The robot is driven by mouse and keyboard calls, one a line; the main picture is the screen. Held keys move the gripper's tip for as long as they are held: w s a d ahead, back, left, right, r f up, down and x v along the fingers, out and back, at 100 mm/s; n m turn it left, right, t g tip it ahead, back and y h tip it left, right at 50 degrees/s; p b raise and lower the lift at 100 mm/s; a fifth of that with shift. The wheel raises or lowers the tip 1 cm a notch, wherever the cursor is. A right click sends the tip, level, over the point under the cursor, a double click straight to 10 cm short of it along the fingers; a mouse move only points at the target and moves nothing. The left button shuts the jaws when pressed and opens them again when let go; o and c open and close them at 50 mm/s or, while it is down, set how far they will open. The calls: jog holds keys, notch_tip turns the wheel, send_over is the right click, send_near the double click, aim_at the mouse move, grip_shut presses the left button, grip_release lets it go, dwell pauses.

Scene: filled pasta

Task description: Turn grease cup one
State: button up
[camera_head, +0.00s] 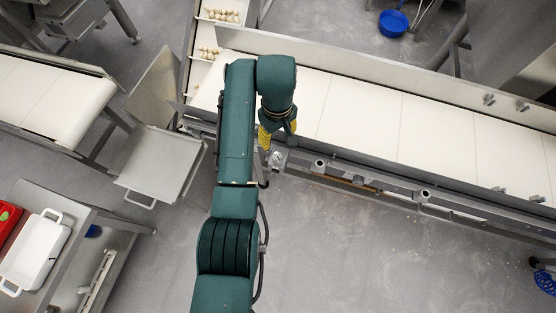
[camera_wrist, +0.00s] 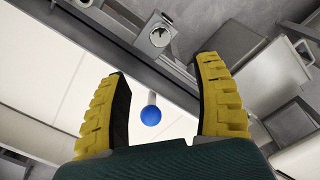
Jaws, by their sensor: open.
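My gripper (camera_head: 278,133) hangs over the near edge of the conveyor, toward its left end. In the wrist view my gripper (camera_wrist: 163,75) shows two yellow ribbed fingers spread wide with nothing held. A blue ball (camera_wrist: 151,115) on a short pale stem shows in the gap between the fingers, seemingly apart from both. A grey block with a round fitting (camera_wrist: 158,36) sits on the frame beyond the fingertips. I cannot tell for sure which of these is grease cup one. In the head view a small round fitting (camera_head: 277,156) shows at the frame's edge beside my gripper.
The long white conveyor belt (camera_head: 370,110) runs right, with a metal side rail (camera_head: 370,186) along its near edge. A grey metal tray (camera_head: 160,165) stands to the left. Pale pasta pieces (camera_head: 210,52) lie at the top. Open floor (camera_head: 390,255) is at lower right.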

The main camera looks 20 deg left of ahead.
aim_at(278, 157)
notch_tip(278, 157, down, 15)
jog(key=b, duration=0.5)
jog(key=shift+f, duration=0.15)
jog(key=shift+d, duration=0.1)
jog(key=c, duration=1.2)
